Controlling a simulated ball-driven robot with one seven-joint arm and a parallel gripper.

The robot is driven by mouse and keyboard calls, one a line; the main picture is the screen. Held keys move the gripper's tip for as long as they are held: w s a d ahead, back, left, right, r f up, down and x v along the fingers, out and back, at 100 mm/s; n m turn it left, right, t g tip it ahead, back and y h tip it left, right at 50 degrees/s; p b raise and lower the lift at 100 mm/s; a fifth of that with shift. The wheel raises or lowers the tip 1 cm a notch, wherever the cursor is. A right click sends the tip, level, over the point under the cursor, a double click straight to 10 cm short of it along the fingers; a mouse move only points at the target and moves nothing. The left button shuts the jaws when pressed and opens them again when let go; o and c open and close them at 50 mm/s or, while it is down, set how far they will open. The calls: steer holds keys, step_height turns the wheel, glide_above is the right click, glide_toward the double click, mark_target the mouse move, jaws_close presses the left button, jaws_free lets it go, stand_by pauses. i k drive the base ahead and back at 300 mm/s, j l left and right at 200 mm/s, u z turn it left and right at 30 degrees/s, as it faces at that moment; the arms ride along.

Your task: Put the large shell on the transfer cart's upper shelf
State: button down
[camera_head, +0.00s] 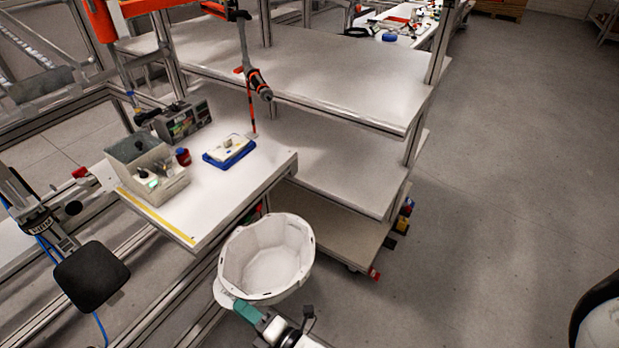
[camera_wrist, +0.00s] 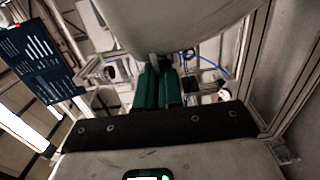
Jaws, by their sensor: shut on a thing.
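The large shell (camera_head: 268,258) is a white, bowl-like helmet shell in the lower middle of the head view, with its open side up. My gripper (camera_head: 246,312) is shut on its near rim and holds it in the air, in front of the cart and workbench. In the wrist view the shell (camera_wrist: 185,25) fills the top, and the green fingers of my gripper (camera_wrist: 157,88) meet its edge. The transfer cart has an upper shelf (camera_head: 330,65), which is bare and lies beyond the shell. Its middle shelf (camera_head: 340,165) is also clear.
A white workbench (camera_head: 225,190) stands left of the shell, with a grey bin (camera_head: 150,170), a blue tray (camera_head: 229,150) and small items. A hanging tool (camera_head: 258,85) is in front of the upper shelf. Open floor (camera_head: 500,200) lies to the right.

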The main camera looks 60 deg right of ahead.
mark_target(362, 72)
steer(key=k+z, duration=0.1)
steer(key=z, duration=0.25)
steer(key=j+z, duration=0.1)
steer(key=z, duration=0.3)
steer(key=k+z, duration=0.15)
steer(key=z, duration=0.2)
